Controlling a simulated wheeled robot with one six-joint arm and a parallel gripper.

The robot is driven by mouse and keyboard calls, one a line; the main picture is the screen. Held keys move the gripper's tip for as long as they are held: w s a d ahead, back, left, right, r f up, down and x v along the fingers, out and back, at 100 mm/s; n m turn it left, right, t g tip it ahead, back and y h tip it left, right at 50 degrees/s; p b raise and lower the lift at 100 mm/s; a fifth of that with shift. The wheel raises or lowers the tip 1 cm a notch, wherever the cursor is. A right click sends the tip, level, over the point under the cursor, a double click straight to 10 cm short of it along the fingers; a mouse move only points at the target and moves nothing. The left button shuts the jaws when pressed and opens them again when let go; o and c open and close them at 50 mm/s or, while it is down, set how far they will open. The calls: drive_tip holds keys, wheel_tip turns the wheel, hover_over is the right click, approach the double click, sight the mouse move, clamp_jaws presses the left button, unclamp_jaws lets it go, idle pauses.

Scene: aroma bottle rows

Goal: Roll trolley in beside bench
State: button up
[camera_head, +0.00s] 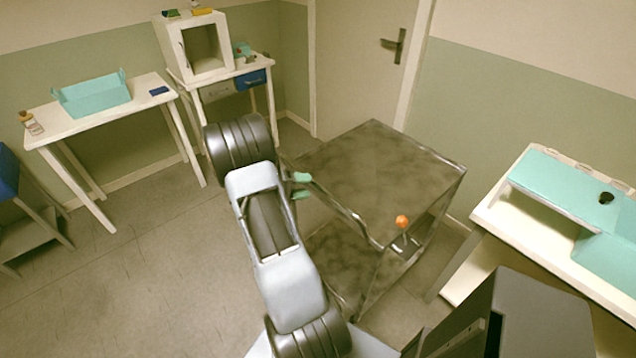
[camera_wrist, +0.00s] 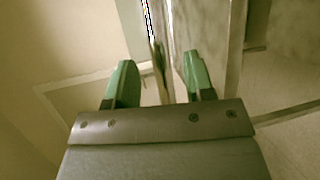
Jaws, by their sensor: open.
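The trolley (camera_head: 375,170) is a dark, mottled metal cart with a top deck and a lower shelf (camera_head: 330,265). It stands in the middle of the head view, in front of the door. A rail-like handle (camera_head: 345,212) runs along its near left side. My gripper (camera_head: 306,186) is open at the far part of that side, its green fingers close to the handle. In the wrist view, upright metal bars (camera_wrist: 234,60) show beyond the open fingers; contact cannot be told. The bench (camera_head: 525,225), pale with a teal top, stands at the right, apart from the trolley.
An orange knob (camera_head: 402,221) on a stem is at the trolley's near right corner. A white table (camera_head: 110,115) with a teal bin (camera_head: 93,95) stands at left; another table with a white cabinet (camera_head: 203,50) is behind. Floor at left (camera_head: 150,260) is clear.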

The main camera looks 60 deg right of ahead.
sight(314, 185)
drive_tip(key=shift+p+x, duration=0.4)
drive_tip(key=shift+x, duration=2.1)
drive_tip(key=shift+c, duration=0.5)
clamp_jaws()
